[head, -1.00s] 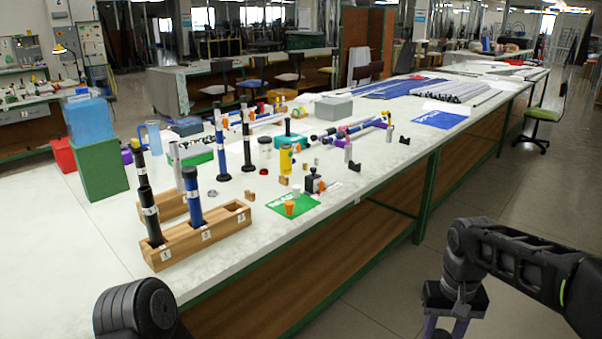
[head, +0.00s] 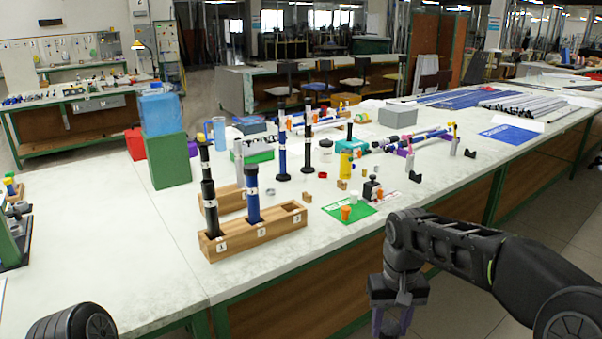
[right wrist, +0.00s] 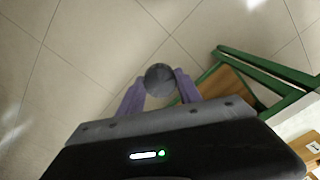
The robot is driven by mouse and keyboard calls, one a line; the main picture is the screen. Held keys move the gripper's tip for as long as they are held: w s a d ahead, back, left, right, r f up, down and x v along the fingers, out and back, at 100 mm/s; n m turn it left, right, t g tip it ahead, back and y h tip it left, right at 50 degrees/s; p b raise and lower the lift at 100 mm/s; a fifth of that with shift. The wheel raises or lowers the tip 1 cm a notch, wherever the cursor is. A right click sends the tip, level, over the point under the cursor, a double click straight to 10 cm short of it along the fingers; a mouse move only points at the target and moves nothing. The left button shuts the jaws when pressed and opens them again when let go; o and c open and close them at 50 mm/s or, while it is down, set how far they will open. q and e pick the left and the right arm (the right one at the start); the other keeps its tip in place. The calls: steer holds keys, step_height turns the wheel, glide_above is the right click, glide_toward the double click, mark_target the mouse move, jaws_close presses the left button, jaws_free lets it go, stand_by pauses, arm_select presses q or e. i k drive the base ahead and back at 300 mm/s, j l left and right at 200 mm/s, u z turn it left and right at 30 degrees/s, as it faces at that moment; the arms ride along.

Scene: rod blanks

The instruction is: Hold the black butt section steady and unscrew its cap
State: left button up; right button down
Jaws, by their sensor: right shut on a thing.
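A black rod section (head: 210,212) with a pale band stands upright in the left slot of the wooden rack (head: 262,239) in the head view. A narrower dark length shows above it; I cannot tell whether it is the same piece or one behind. My right gripper (head: 391,330) hangs low in front of the table, well right of the rack. In the right wrist view, its purple fingers (right wrist: 160,88) are shut on a dark grey round thing (right wrist: 160,78), seen end-on above the floor. I cannot tell whether this is a cap. My left gripper is out of view.
A blue rod (head: 253,195) stands in the rack's middle slot; the right slot is empty. A green box (head: 170,160) stands behind left. An orange cup (head: 346,213) stands on a green mat. The table's front left is clear.

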mark_target(208, 186)
steer(key=i+l+u, duration=0.2)
steer(key=u, duration=0.25)
steer(key=i+l+u, duration=0.15)
steer(key=l+u, duration=0.25)
steer(key=i+l+u, duration=0.15)
steer(key=l+u, duration=0.3)
steer(key=i+l+u, duration=0.25)
steer(key=l, duration=1.25)
steer(key=l+u, duration=0.25)
steer(key=l, duration=1.25)
steer(key=i+l, duration=0.1)
steer(key=l, duration=0.4)
steer(key=i+l, duration=0.1)
steer(key=l, duration=0.4)
